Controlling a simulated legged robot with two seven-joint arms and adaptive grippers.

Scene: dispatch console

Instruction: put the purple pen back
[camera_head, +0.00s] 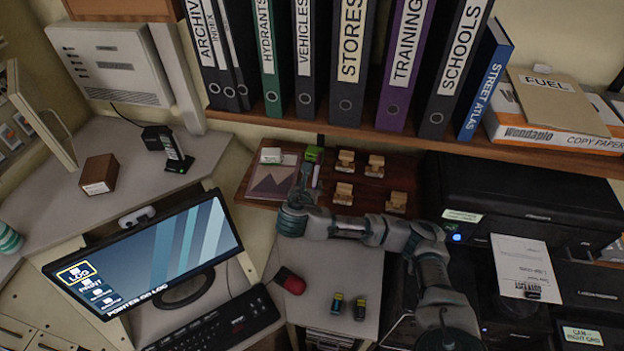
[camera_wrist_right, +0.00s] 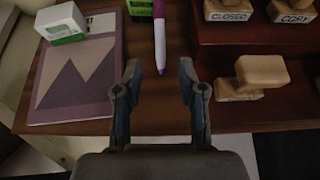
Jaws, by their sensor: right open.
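The purple pen (camera_wrist_right: 159,38) lies on the dark wooden shelf (camera_wrist_right: 225,121), pointing toward my right gripper (camera_wrist_right: 160,68). In the head view my right gripper (camera_head: 304,176) reaches over the same shelf, and the pen (camera_head: 316,174) shows only as a thin light strip beside the fingers. My left gripper is out of view.
A booklet with a mountain picture (camera_wrist_right: 75,78) and a green-and-white box (camera_wrist_right: 61,22) lie left of the pen. Wooden stamps (camera_wrist_right: 262,72) stand at the right. Binders (camera_head: 350,60) line the shelf above; a monitor (camera_head: 150,255) stands at the lower left.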

